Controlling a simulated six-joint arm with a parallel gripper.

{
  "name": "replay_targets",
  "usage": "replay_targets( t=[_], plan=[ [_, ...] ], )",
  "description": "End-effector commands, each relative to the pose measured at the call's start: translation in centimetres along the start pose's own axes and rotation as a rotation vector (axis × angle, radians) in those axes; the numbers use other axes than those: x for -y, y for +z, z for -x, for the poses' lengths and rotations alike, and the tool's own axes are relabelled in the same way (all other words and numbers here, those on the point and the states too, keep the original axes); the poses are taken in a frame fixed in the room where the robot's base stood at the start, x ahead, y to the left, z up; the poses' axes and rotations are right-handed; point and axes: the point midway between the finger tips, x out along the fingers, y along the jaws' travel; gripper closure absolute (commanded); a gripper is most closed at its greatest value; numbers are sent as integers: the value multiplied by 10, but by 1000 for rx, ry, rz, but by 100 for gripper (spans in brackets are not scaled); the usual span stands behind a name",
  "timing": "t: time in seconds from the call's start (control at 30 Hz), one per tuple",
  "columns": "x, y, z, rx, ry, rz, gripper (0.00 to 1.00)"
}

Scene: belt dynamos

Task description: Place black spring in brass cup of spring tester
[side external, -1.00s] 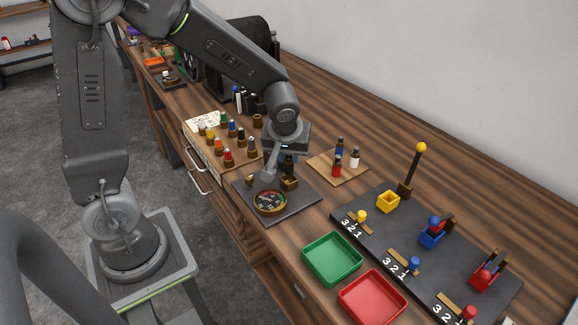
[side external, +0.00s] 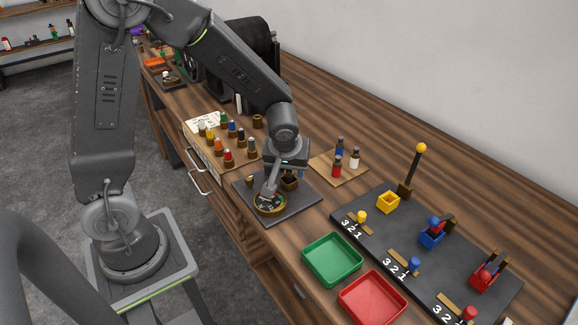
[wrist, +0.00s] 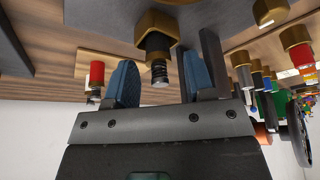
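The spring tester is a dark plate (side external: 304,199) with a round dial gauge (side external: 269,207) and a small brass cup (side external: 290,182). In the wrist view, which looks upside down, the brass cup (wrist: 157,24) has the black spring (wrist: 159,72) standing out of it on a dark stem. My gripper (wrist: 161,66) is open, with its blue-padded fingers on either side of the spring and visible gaps to both. In the side view my gripper (side external: 284,181) is low over the tester, and one grey finger covers part of the gauge. The spring is hidden there.
A wooden rack (side external: 247,162) with several coloured pieces stands left of the tester. A small board (side external: 322,167) with red, blue and white-bodied pieces is behind right. Green (side external: 332,279) and red (side external: 372,318) trays lie in front, beside a dark panel (side external: 392,235) with levers.

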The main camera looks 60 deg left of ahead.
Motion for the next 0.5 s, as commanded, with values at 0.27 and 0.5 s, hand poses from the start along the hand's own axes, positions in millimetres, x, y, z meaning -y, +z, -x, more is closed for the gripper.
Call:
replay_targets(
  t=[0.27, 0.5],
  plan=[
    [0, -2, 4, -2, 1, 0, 51],
    [-1, -2, 42, -6, 6, 0, 51]
  ],
)
